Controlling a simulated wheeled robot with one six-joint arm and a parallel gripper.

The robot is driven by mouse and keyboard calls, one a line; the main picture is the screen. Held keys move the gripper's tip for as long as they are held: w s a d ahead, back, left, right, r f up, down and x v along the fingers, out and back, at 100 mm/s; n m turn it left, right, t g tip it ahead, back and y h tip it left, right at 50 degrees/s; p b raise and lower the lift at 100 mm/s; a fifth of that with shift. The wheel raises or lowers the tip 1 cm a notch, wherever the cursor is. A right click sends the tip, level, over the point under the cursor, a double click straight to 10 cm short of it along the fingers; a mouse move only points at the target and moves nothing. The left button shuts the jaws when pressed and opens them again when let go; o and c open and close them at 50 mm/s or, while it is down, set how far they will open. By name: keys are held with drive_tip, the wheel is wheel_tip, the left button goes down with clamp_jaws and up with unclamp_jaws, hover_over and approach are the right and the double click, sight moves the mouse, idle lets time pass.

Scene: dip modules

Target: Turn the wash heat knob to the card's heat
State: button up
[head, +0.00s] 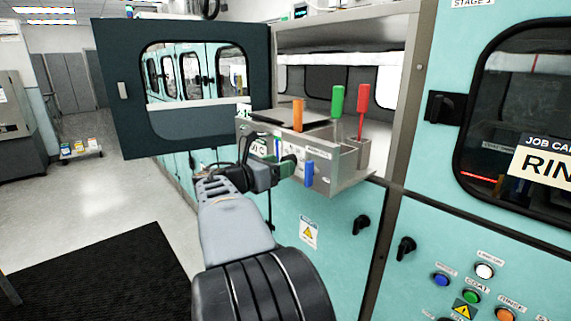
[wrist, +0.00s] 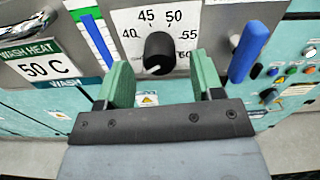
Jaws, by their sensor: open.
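The wash heat knob (wrist: 158,52) is black, on a white dial plate (wrist: 122,18) with marks 40, 45, 50 and 55. A small white mark shows at the knob's lower edge. The card (wrist: 48,68) to its left reads "WASH HEAT 50 C". My gripper (wrist: 160,78) is open, its two green fingers spread to either side below the knob. The knob sits in the gap between the fingertips and no contact shows. In the head view my gripper (head: 277,166) is in front of the module's panel, hiding part of it.
A blue handle (wrist: 248,52) sticks out just right of the dial. Orange (head: 298,113), green (head: 337,101) and red (head: 362,108) handles stand on the module. An open dark door (head: 112,88) is behind at left. A panel with coloured buttons (head: 471,296) is at right.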

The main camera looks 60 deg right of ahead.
drive_tip(key=shift+x, duration=1.15)
drive_tip(key=shift+c, duration=0.4)
drive_tip(key=c, duration=0.8)
drive_tip(key=shift+c, duration=0.2)
drive_tip(key=shift+f+m+b, duration=0.1)
drive_tip(key=shift+m+b, duration=0.2)
